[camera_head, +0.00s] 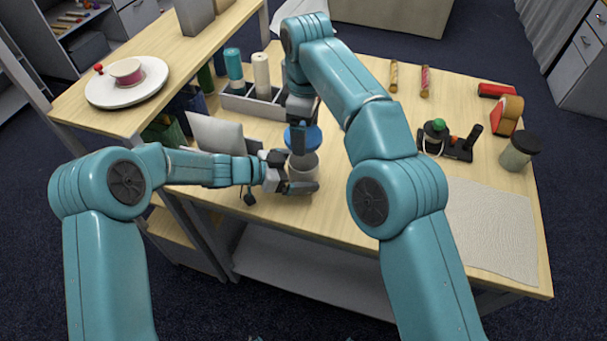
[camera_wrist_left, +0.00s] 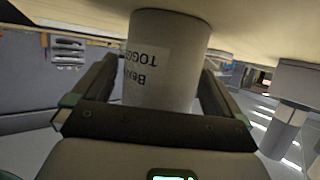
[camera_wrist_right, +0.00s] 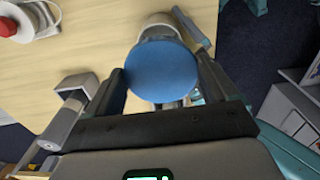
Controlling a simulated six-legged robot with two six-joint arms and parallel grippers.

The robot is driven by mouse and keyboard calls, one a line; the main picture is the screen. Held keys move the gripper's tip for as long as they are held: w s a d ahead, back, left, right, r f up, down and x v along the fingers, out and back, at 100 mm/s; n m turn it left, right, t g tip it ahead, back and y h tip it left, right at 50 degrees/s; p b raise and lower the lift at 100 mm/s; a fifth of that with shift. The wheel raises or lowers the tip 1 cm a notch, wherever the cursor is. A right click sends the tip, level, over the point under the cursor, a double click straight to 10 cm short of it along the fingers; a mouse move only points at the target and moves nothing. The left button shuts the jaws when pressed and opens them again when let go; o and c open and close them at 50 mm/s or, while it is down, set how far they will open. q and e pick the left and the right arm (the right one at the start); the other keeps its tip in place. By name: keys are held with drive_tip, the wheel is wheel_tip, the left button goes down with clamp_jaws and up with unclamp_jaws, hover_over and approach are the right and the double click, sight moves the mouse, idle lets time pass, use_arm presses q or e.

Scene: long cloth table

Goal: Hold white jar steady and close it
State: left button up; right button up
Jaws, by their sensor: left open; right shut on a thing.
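The white jar (camera_head: 303,168) stands upright on the table near its front edge. It also shows in the left wrist view (camera_wrist_left: 165,65), with part of a printed label. My left gripper (camera_head: 291,174) is open, with its fingers on either side of the jar. My right gripper (camera_head: 301,120) is shut on the blue lid (camera_head: 303,138) and holds it over the jar's mouth. In the right wrist view the lid (camera_wrist_right: 165,70) sits between the fingers and hides most of the jar (camera_wrist_right: 158,22). I cannot tell whether the lid touches the jar.
A grey tilted panel (camera_head: 214,132) and a divided bin (camera_head: 252,104) stand left of the jar. A raised shelf (camera_head: 75,106) holds a plate (camera_head: 127,92). A dark-lidded jar (camera_head: 515,155) and a black stand (camera_head: 458,150) are at right. A grey cloth (camera_head: 492,225) lies front right.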

use_arm(q)
drive_tip(key=shift+w+d+f, duration=0.1)
drive_tip(key=shift+w+f, duration=0.05)
drive_tip(key=shift+w, duration=0.05)
use_arm(e)
drive_tip(key=shift+w+f, duration=0.1)
drive_tip(key=shift+w, duration=0.05)
use_arm(q)
drive_tip(key=shift+s, duration=0.2)
drive_tip(key=shift+c, duration=0.7)
use_arm(e)
drive_tip(key=shift+s, duration=0.25)
use_arm(q)
drive_tip(key=shift+w, duration=0.1)
drive_tip(key=c, duration=1.3)
use_arm(e)
drive_tip(key=shift+w, duration=0.15)
use_arm(q)
drive_tip(key=shift+o, duration=0.2)
use_arm(e)
wheel_tip(320, 180, down, 5)
drive_tip(key=shift+d+r, duration=0.1)
use_arm(q)
drive_tip(key=shift+f, duration=0.1)
use_arm(e)
drive_tip(key=shift+f, duration=0.95)
use_arm(q)
drive_tip(key=shift+s, duration=0.2)
use_arm(e)
drive_tip(key=shift+f, duration=0.6)
